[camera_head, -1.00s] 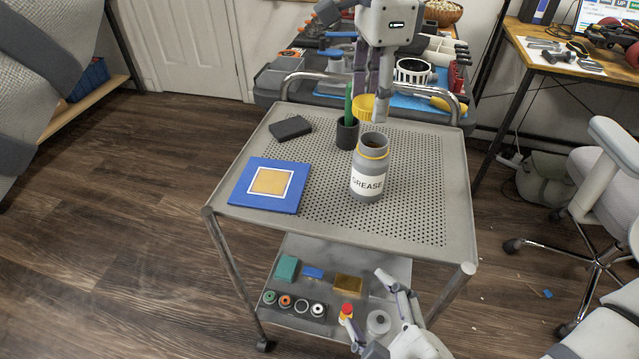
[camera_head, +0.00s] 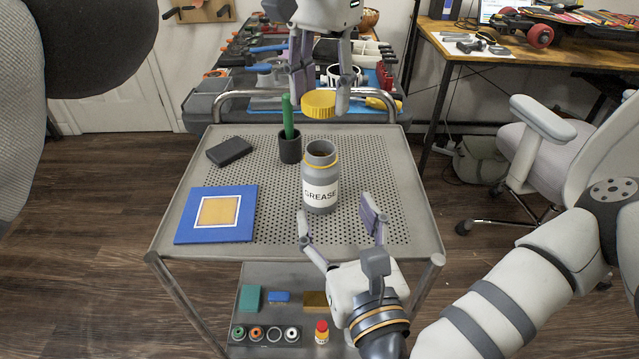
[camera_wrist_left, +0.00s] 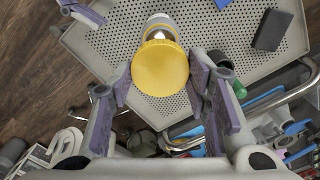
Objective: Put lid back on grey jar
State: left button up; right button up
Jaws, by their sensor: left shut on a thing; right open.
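A grey jar (camera_head: 320,180) with a white GREASE label and a yellow ring at its neck stands upright and open on the cart top. My left gripper (camera_head: 321,104) is shut on the yellow lid (camera_head: 318,104), holding it above and slightly behind the jar. In the left wrist view the lid (camera_wrist_left: 160,67) sits between the fingertips and hides part of the jar (camera_wrist_left: 160,24). My right gripper (camera_head: 340,222) is open and empty in front of the jar, its fingers pointing at the jar's lower part, apart from it.
On the perforated cart top (camera_head: 375,180), a black cup (camera_head: 290,149) with a green pen stands behind left of the jar. A black block (camera_head: 229,152) and a blue board (camera_head: 216,214) lie left. The surface right of the jar is clear. A lower shelf holds small items.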

aim_at(321, 180)
jog(key=x, duration=1.1)
jog(key=shift+w, duration=0.25)
grip_shut()
pick_arm(q)
jog(key=f, duration=0.5)
jog(key=shift+a, duration=0.25)
jog(key=shift+f, duration=0.95)
jog(key=shift+f, duration=0.55)
pick_arm(e)
jog(key=shift+s, duration=0.1)
